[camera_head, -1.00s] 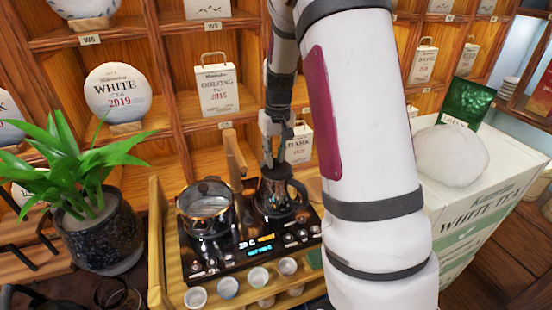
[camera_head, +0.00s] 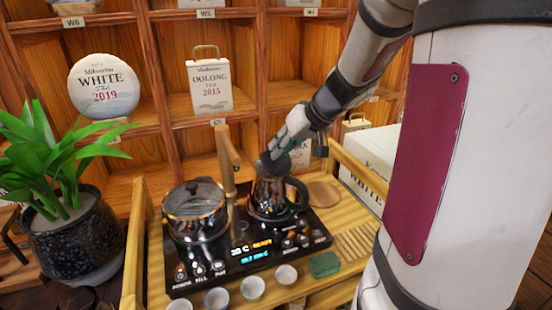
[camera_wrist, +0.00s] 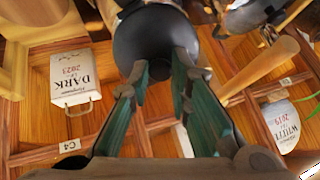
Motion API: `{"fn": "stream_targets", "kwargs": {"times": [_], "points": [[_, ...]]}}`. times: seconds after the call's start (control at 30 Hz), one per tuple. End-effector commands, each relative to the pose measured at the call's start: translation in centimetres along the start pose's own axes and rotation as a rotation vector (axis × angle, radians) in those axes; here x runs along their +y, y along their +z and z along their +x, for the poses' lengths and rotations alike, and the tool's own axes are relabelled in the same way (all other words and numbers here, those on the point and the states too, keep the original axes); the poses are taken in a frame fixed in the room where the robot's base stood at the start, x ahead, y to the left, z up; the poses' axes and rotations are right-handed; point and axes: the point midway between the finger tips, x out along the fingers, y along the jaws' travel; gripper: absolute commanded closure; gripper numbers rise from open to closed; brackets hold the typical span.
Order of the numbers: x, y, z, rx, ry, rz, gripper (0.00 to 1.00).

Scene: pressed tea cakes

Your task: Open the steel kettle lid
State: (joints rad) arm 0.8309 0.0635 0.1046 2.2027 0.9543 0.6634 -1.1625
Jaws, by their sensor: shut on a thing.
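The steel kettle (camera_head: 270,198), dark and shiny with a black handle, stands on the right side of the black cooktop (camera_head: 207,278). My gripper (camera_head: 274,156) points down at the kettle's top, with its fingers at the dark lid (camera_head: 266,166). In the wrist view, my gripper's fingertips (camera_wrist: 160,66) close in on the dark, rounded lid (camera_wrist: 155,36). They are shut on it; the exact grip spot is partly hidden. The lid is at the kettle's mouth; I cannot tell whether there is a gap below it.
A glass-lidded pot (camera_head: 195,213) stands left of the kettle, with a wooden post (camera_head: 228,158) behind. Several small cups (camera_head: 252,288) and a green block (camera_head: 323,264) lie in front. A potted plant (camera_head: 80,235) is at left. Shelves with tea packages stand behind.

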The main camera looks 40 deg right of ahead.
Motion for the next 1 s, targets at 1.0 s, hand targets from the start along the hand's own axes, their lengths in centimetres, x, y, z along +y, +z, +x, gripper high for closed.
{"fn": "stream_targets", "kwargs": {"times": [1.0], "points": [[1.4,2.6,-1.5,0.419,-0.221,-0.001,1.00]]}}
